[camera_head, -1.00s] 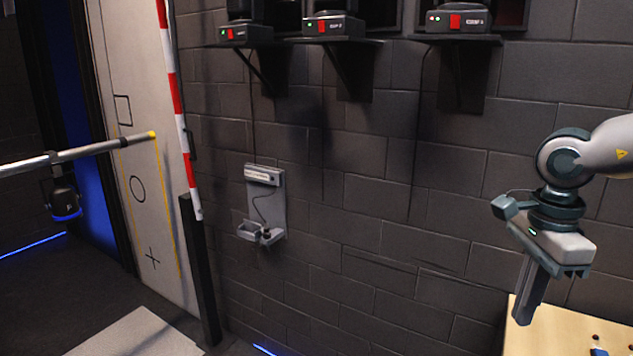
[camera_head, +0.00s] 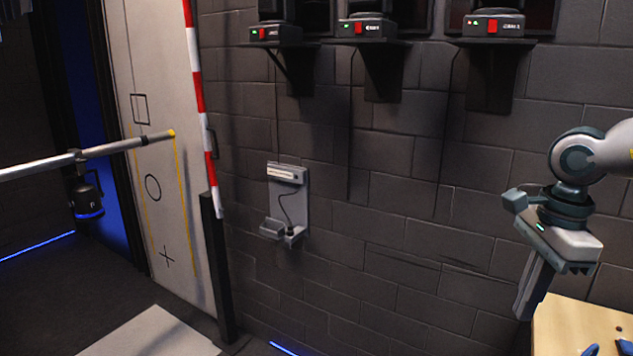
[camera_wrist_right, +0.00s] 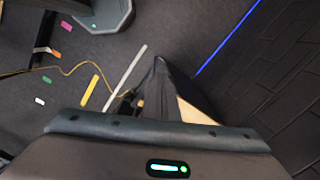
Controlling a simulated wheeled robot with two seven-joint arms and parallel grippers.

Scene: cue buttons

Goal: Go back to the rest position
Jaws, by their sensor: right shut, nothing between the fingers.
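My right gripper (camera_head: 528,308) hangs at the right of the head view, fingers pointing down and together, with nothing between them. It is apart from the wall and just left of the wooden table's corner. In the right wrist view its closed fingers (camera_wrist_right: 158,75) point out over the dark floor. My left gripper is not in view. Several boxes with red buttons stand on wall shelves: a left one (camera_head: 275,33), a middle one (camera_head: 367,28) and a right one (camera_head: 493,25). The left and middle boxes show green lights.
A grey wall unit (camera_head: 288,205) with a cable hangs mid-wall. A metal pole (camera_head: 90,153) reaches in from the left before a pale panel (camera_head: 170,260) with drawn shapes. A red-white striped post (camera_head: 203,110) stands beside it. A pale wooden table (camera_head: 585,328) fills the lower right corner.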

